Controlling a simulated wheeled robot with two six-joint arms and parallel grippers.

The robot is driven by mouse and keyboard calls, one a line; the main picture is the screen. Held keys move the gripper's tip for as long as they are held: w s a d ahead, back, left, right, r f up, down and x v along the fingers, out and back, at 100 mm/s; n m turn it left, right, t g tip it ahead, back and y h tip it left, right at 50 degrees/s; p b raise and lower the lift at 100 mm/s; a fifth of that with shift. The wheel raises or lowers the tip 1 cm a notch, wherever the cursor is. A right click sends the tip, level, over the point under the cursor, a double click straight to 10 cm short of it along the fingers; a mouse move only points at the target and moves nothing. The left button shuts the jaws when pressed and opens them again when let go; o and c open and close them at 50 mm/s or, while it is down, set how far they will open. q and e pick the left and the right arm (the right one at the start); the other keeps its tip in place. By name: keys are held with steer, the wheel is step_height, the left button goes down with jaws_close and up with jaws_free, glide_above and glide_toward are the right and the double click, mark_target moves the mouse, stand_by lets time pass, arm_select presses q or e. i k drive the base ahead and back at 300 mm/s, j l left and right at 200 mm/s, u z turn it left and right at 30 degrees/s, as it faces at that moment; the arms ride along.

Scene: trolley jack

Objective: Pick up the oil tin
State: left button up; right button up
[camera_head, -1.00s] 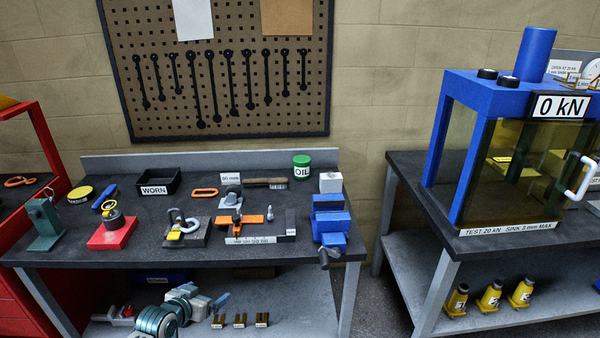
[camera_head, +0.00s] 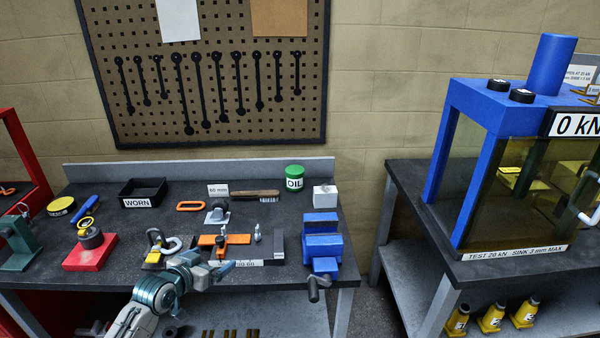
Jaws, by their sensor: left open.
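The oil tin (camera_head: 294,178) is a small green can with a white OIL label. It stands upright at the back right of the dark workbench, near the low back ledge. My left gripper (camera_head: 229,270) is open, over the front part of the bench, beside the orange part and the steel rule. It is well in front of the tin and to its left, apart from it. My right gripper does not show.
A blue vise (camera_head: 322,245) and a pale block (camera_head: 325,196) stand right of and in front of the tin. A wooden-handled brush (camera_head: 243,194) lies to its left. A black WORN tray (camera_head: 143,193) is further left. A blue press (camera_head: 490,140) stands on the right bench.

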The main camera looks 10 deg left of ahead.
mark_target(294, 174)
steer(key=i+l, duration=0.15)
steer(key=i, duration=0.35)
steer(key=i+l, duration=0.15)
steer(key=i, duration=0.4)
steer(key=i+l, duration=0.1)
steer(key=i, duration=0.4)
